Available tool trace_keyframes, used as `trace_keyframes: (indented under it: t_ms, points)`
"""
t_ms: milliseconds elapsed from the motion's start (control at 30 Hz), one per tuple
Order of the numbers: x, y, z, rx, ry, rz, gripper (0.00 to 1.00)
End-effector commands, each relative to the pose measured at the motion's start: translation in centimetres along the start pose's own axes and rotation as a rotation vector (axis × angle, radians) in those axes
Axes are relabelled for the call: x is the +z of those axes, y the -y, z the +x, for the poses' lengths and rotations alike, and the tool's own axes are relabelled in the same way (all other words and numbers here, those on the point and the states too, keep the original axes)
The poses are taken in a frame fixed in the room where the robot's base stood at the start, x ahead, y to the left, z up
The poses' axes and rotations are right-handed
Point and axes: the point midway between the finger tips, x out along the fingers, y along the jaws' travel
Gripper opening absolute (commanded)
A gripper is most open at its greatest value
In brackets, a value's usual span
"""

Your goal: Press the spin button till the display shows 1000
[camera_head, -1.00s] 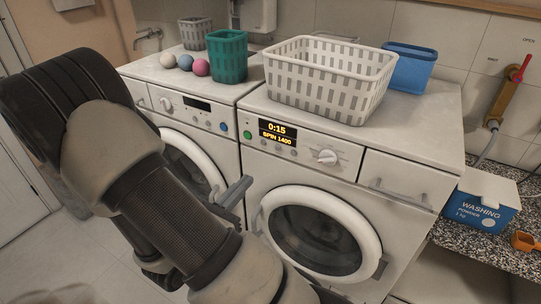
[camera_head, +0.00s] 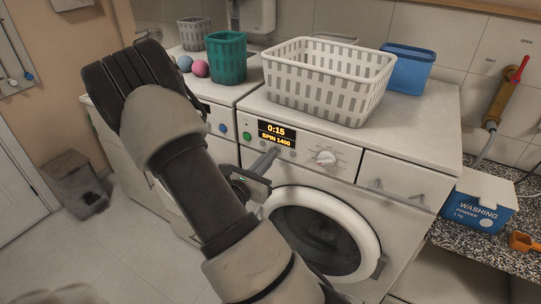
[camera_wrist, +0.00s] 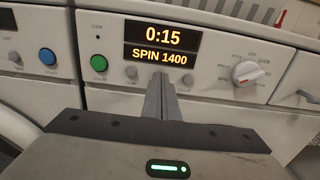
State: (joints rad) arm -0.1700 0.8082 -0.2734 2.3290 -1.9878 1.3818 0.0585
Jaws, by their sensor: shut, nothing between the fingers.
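The right washing machine (camera_head: 325,166) has a black display (camera_head: 276,134) with yellow text reading 0:15 and SPIN 1400. The display (camera_wrist: 161,46) also shows clearly in the wrist view. Below it is a row of small round grey buttons, one of them left of my fingers (camera_wrist: 131,72) and one to their right (camera_wrist: 187,76). Labels under them are too small to read surely, so I cannot tell which is spin. My gripper (camera_wrist: 161,76) is shut and empty, its tips just under the display, covering part of the button row. I cannot tell whether they touch. In the head view my gripper (camera_head: 273,152) points at the panel.
A green button (camera_wrist: 97,62) is left of the row and a white dial (camera_wrist: 251,73) is right. A second washer with a blue button (camera_wrist: 47,56) stands left. A white basket (camera_head: 328,82) and blue bin (camera_head: 408,68) stand on top. The round door (camera_head: 370,225) is below.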

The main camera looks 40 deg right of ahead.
Motion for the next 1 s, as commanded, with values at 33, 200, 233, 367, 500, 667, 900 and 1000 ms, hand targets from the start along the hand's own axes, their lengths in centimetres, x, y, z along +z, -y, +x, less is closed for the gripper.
trace_keyframes:
  t_ms: [33,200,233,367,500,667,900,1000]
  points:
    - [0.0,0.0,0.3,-0.001,0.0,0.0,0.0]
    - [0.0,0.0,0.7,0.0,-0.001,-0.001,0.0]
    - [0.0,0.0,0.7,0.0,-0.001,-0.001,0.0]
    - [0.0,0.0,0.7,0.0,0.0,-0.001,0.0]
    - [-0.1,0.0,1.0,0.0,0.0,0.0,0.0]
    - [0.0,0.0,2.5,-0.002,0.002,0.001,0.0]
    - [0.2,0.1,2.7,-0.003,0.006,0.003,0.0]
    - [0.3,0.0,2.7,-0.003,0.007,0.003,0.0]
